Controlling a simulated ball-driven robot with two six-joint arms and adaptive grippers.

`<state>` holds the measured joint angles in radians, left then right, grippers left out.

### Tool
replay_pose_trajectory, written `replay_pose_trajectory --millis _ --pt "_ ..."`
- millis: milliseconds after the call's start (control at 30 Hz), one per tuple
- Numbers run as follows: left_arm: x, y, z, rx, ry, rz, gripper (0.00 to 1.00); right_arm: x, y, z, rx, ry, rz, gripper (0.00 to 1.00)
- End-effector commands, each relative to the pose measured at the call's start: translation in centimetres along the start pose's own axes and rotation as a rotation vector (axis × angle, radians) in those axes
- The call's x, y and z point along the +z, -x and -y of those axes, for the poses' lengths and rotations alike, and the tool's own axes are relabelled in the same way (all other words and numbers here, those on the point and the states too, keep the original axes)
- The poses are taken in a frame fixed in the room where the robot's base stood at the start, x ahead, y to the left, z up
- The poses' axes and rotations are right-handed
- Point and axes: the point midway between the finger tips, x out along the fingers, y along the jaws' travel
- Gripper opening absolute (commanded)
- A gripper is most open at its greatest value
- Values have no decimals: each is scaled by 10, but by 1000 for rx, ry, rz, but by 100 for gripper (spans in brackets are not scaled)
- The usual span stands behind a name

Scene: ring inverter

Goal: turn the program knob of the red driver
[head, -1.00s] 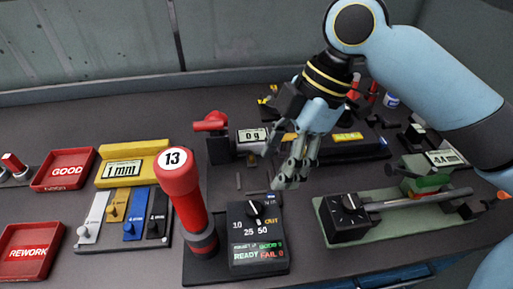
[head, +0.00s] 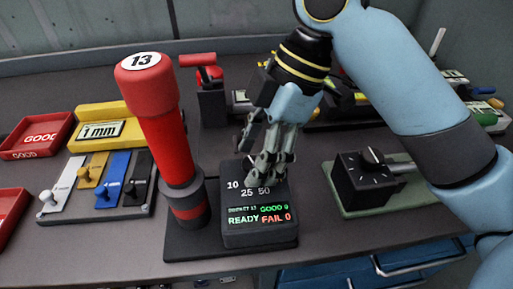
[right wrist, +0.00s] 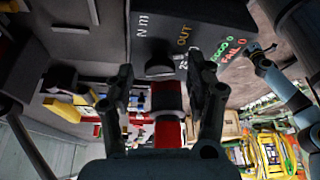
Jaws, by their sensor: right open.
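The red driver (head: 157,110) stands upright, a red cylinder with a 13 on its cap. Its black control box (head: 260,232) is at its right, with 10, 25 and 50 marks and a lit READY display. My right gripper (head: 263,176) is open, its fingers pointing down over the top of the box and hiding the knob in the head view. In the right wrist view the black program knob (right wrist: 160,66) shows ahead of and between the open fingers (right wrist: 160,82), apart from them. The control box (right wrist: 200,25) is behind it.
A green-based device with a black dial box (head: 362,182) stands to the right. At left are a rack of coloured slides (head: 118,180), a yellow 1 mm display (head: 100,125) and a red GOOD tray (head: 35,138). A red-topped press (head: 203,75) is behind.

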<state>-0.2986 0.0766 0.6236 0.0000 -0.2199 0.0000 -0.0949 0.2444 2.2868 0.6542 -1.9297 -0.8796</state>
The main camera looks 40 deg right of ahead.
Motion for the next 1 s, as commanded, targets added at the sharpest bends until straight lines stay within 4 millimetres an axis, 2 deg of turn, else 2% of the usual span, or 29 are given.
replay_pose_trajectory --millis 200,233,633,833,1000 --pt "1 0 1 -1 0 2 40 0 0 0 0 0 0 55" --pt "1 0 1 -1 -1 3 40 0 0 0 0 0 0 52" --pt "3 0 3 -3 -2 5 40 0 0 0 0 0 0 0" --pt "3 3 3 -3 -2 5 40 0 1 1 4 -15 0 0" --pt "1 15 4 -3 -1 4 40 -1 2 2 25 -71 0 0"
